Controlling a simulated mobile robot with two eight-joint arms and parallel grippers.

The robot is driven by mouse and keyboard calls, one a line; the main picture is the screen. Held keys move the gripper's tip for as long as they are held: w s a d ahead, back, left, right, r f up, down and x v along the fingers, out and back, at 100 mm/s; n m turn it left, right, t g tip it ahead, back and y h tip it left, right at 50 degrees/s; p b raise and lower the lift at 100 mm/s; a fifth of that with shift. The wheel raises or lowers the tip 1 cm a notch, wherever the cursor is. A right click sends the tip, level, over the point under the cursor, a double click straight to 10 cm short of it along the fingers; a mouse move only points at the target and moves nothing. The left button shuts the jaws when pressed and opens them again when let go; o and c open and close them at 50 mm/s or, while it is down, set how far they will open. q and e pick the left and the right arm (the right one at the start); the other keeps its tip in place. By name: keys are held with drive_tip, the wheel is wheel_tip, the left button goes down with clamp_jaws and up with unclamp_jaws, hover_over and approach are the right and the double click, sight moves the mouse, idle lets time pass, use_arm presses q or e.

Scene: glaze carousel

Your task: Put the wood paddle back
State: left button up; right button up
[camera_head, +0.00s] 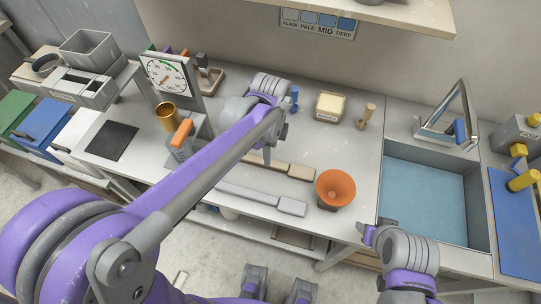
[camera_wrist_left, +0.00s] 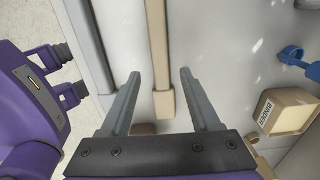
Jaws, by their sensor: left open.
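The wood paddle (camera_head: 278,165) lies flat on the table behind a similar grey bar (camera_head: 245,192), its browner end to the right. In the left wrist view the wood paddle (camera_wrist_left: 157,45) runs lengthwise, and its thicker end lies between my open left fingers. My left gripper (camera_head: 267,155) is over the paddle in the head view, largely hidden by its own arm. In the wrist view my left gripper (camera_wrist_left: 160,95) shows a gap to the paddle on both sides. My right gripper (camera_head: 372,236) is at the table's front edge, away from the paddle; its jaws are unclear.
An orange bowl (camera_head: 335,188) stands just right of the paddle's end. The binder box (camera_head: 330,106) and a small wooden-handled tool (camera_head: 366,116) stand behind. A blue-floored basin (camera_head: 425,195) is at right. A dial scale (camera_head: 166,78) and a copper cup (camera_head: 167,116) are at left.

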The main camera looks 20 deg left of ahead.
use_arm(q)
wheel_tip(320, 180, up, 6)
drive_tip(key=s+a+f+n+t, duration=0.1)
drive_tip(key=s+a+f+n, duration=0.1)
drive_tip(key=s+n, duration=0.3)
drive_tip(key=s+a+f+n+t, duration=0.2)
drive_tip(key=s+n, duration=0.3)
drive_tip(key=n, duration=0.2)
drive_tip(key=s+a+f+n+t, duration=0.2)
drive_tip(key=s+n, duration=0.3)
drive_tip(key=n, duration=0.1)
drive_tip(key=shift+a, duration=0.25)
drive_tip(key=shift+c, duration=1)
drive_tip(key=shift+w+d, duration=0.15)
